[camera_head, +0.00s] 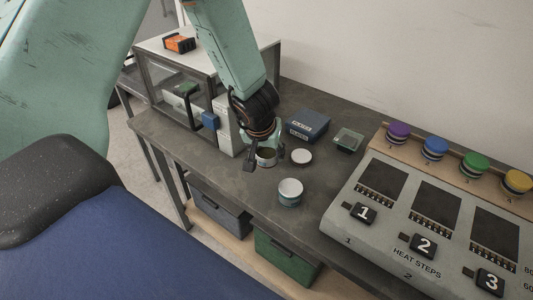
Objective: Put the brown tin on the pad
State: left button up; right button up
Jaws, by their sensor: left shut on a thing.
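My left gripper (265,161) reaches down over the grey bench and is shut on a small round tin (266,158). The tin looks brownish on top with a pale side, and the fingers hide part of it. I cannot tell whether it touches the bench. A flat, pale round piece (301,157), which may be the pad, lies just right of the gripper with nothing on it. A blue-grey tin (290,193) with a pale top stands on the bench nearer to me. My right gripper is not in view.
A blue box (307,125) and a small green-topped case (348,139) lie behind. A glass-sided cabinet (180,88) stands left. A heat-step panel (420,215) with several coloured knobs fills the right. The bench's front edge (235,203) is near; crates sit below.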

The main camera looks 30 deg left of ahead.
aim_at(267, 155)
pick_arm(q)
notch_tip(267, 155, up, 10)
jog(key=p, duration=0.6)
jog(key=shift+f+p, duration=0.25)
jog(key=shift+p, duration=0.15)
jog(key=shift+d, duration=0.1)
